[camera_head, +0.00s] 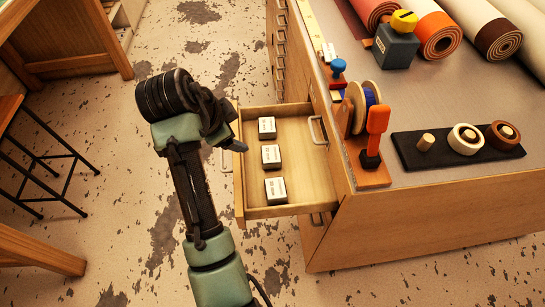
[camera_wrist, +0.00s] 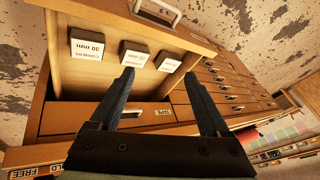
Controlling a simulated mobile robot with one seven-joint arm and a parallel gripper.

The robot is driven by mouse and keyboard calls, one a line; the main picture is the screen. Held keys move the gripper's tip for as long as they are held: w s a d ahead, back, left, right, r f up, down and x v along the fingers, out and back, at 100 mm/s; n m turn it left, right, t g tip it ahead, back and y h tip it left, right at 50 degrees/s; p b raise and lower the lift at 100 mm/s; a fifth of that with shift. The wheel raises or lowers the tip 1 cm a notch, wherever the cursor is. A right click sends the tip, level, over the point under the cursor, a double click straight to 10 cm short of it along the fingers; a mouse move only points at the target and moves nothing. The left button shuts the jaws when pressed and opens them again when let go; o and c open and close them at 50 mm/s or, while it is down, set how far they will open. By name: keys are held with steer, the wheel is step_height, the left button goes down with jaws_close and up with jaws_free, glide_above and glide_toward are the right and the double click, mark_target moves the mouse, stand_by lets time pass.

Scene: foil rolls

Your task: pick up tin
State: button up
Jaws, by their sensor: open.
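Three small tins or boxes with white labelled tops and dark sides lie in a row in the open wooden drawer (camera_head: 305,170): a far one (camera_head: 267,127), a middle one (camera_head: 271,155) and a near one (camera_head: 275,189). In the wrist view they show as a left one marked 30 mm (camera_wrist: 87,47), a middle one (camera_wrist: 135,56) and a right one (camera_wrist: 168,64). My gripper (camera_wrist: 158,78) is open and empty, its two dark fingers apart. In the head view my gripper (camera_head: 239,143) is by the drawer's left front edge, not touching any tin.
The workbench (camera_head: 440,195) right of the drawer holds a tape stand with an orange-handled tool (camera_head: 377,130), a black tray (camera_head: 480,162) with rolls, a grey block (camera_head: 395,47) and large rolls (camera_head: 440,38). A stool (camera_head: 45,165) stands left; the floor between is free.

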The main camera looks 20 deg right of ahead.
steer(key=s+f+m+g+p, duration=0.1)
steer(key=s+m+g+p, duration=0.35)
steer(key=s, duration=0.25)
steer(key=b, duration=0.3)
glide_toward(274, 188)
step_height(274, 188, down, 3)
steer(key=shift+w+d+n+g, duration=0.15)
steer(key=shift+n+g, duration=0.2)
steer(key=shift+g, duration=0.1)
steer(key=x, duration=0.6)
steer(key=shift+d, duration=0.45)
steer(key=shift+w, duration=0.1)
steer(key=c, duration=1.1)
